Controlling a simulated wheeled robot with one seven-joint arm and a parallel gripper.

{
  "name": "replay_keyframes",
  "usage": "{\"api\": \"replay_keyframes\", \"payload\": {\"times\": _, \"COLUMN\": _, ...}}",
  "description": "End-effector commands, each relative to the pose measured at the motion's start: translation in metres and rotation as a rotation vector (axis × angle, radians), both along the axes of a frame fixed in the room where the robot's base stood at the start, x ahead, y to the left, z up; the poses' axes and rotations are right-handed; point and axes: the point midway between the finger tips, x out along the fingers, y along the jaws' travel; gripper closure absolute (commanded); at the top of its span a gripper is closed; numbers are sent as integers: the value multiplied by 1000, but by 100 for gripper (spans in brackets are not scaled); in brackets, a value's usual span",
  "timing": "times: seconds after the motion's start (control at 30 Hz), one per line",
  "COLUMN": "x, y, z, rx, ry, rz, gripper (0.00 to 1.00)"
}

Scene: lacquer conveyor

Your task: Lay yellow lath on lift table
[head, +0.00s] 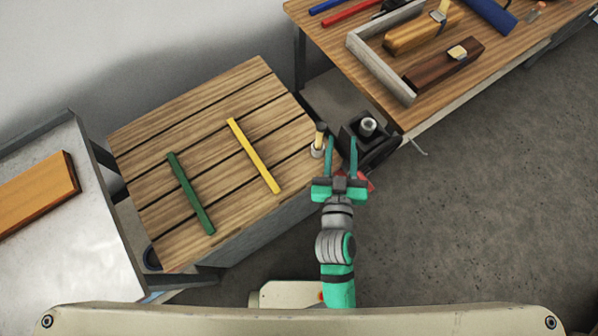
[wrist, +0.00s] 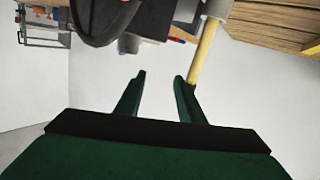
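The yellow lath (head: 252,155) lies flat on a wooden slatted table top (head: 215,97), roughly parallel to a green lath (head: 190,193) on its left. My gripper (head: 342,142) is to the right of the slatted top, apart from the yellow lath. Its fingers are spread and empty, as the wrist view (wrist: 160,76) also shows. A metal-topped table (head: 72,245) stands at the left with an orange-brown board (head: 38,192) on it. I cannot tell for sure which of the two is the lift table.
A workbench (head: 440,105) at the upper right holds a grey frame (head: 383,70), wooden planes (head: 445,66) and several bars. Floor at right is clear.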

Motion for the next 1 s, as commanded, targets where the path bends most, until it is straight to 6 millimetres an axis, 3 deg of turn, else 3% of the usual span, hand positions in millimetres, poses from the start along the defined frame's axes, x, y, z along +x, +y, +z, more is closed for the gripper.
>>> {"api": "replay_keyframes", "payload": {"times": 0.03, "x": -21, "y": 6, "z": -12, "rx": -8, "ry": 27, "rz": 22, "gripper": 65}}
{"api": "replay_keyframes", "payload": {"times": 0.2, "x": -85, "y": 36, "z": -36, "rx": -6, "ry": 84, "rz": 95, "gripper": 65}}
{"api": "replay_keyframes", "payload": {"times": 0.5, "x": -190, "y": 87, "z": -42, "rx": 69, "ry": 135, "rz": 128, "gripper": 65}}
{"api": "replay_keyframes", "payload": {"times": 0.7, "x": -225, "y": 105, "z": -31, "rx": 113, "ry": 139, "rz": 104, "gripper": 65}}
{"api": "replay_keyframes", "payload": {"times": 1.0, "x": -232, "y": 109, "z": -28, "rx": 122, "ry": 137, "rz": 95, "gripper": 65}}
